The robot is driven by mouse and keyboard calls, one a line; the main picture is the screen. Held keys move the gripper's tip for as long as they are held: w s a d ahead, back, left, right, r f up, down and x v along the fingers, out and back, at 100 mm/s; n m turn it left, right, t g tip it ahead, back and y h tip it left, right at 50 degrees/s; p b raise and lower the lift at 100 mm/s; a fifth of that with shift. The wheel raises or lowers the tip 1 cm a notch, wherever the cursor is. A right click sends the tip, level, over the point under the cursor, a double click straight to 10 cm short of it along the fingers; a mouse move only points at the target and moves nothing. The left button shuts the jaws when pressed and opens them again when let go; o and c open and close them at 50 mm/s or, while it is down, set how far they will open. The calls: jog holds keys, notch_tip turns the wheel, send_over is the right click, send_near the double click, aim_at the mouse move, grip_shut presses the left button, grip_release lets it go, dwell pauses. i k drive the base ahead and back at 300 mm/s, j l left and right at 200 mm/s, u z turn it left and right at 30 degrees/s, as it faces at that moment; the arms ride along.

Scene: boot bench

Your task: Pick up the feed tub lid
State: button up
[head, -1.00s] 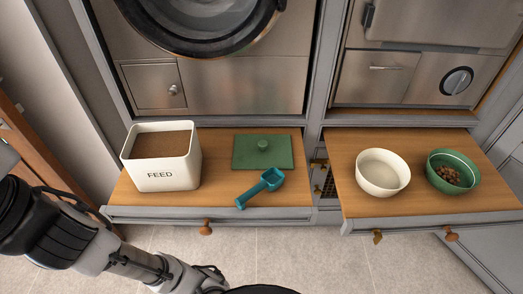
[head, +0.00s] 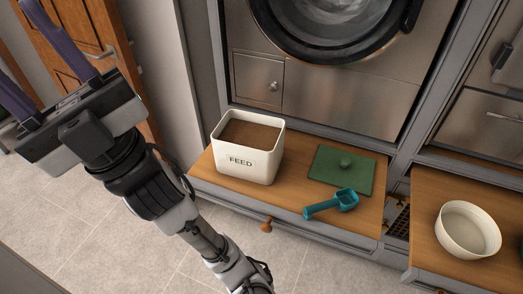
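The green square feed tub lid (head: 328,176) lies flat on the left wooden pull-out shelf, its round knob facing up. The white feed tub (head: 246,168), marked FEED, stands open to its left with brown feed inside. My gripper (head: 15,43) is at the upper left of the head view, well away from the lid and above the floor. Its two purple fingers are spread apart with nothing visible between them. The finger ends run to the picture edge.
A teal scoop (head: 331,204) lies just in front of the lid on the shelf (head: 285,190). A cream bowl (head: 467,230) stands on the right shelf. A steel front with a round door (head: 335,25) rises behind. A wooden door (head: 75,40) is at the left.

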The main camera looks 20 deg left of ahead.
aim_at(342, 169)
jog(key=i+l+u, duration=0.2)
jog(key=l, duration=0.2)
jog(key=l+u, duration=0.2)
jog(key=l, duration=0.25)
jog(key=l+u, duration=0.2)
jog(key=l, duration=0.2)
jog(key=i, duration=0.55)
